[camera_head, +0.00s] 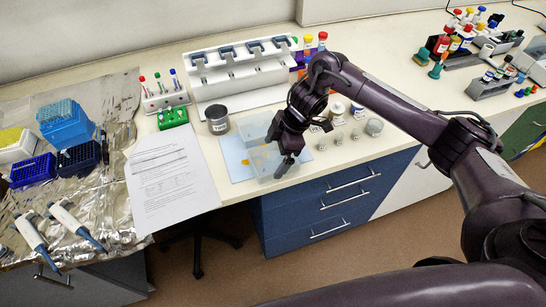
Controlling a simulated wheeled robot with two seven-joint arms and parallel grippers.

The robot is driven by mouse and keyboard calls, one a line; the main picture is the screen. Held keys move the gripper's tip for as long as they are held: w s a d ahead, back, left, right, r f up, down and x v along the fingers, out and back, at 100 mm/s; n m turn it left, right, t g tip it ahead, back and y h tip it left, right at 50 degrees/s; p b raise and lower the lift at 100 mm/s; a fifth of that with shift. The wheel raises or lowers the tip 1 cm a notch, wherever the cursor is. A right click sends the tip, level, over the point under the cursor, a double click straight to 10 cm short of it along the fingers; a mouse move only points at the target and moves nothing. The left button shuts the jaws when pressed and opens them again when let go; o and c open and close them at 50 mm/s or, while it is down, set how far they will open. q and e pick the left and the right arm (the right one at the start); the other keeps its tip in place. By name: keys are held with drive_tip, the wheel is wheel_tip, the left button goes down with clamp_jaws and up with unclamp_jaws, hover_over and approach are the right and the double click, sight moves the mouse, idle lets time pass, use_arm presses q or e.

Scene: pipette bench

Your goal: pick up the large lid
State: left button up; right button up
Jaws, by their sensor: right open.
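I cannot clearly make out a large lid in the head view. A clear, see-through box-like piece (257,132) stands on a light blue sheet (232,160) near the bench's front edge, with small yellow marks or items showing through it. My right gripper (282,170) points down at the right side of this clear piece, its dark fingers overlapping it. The fingers are open, and nothing is visibly held. I cannot tell whether they touch the clear piece. My arm and gripper hide part of the bench behind them. My left gripper is not in view.
A grey metal beaker (217,120) stands left of the clear piece. Several small jars and weights stand to the right, including a glass jar (374,127). A white pipette stand (238,75) is behind. Papers (165,180), pipettes and tip boxes fill the left.

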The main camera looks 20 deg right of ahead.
drive_tip(key=c, duration=0.6)
drive_tip(key=shift+c, duration=0.2)
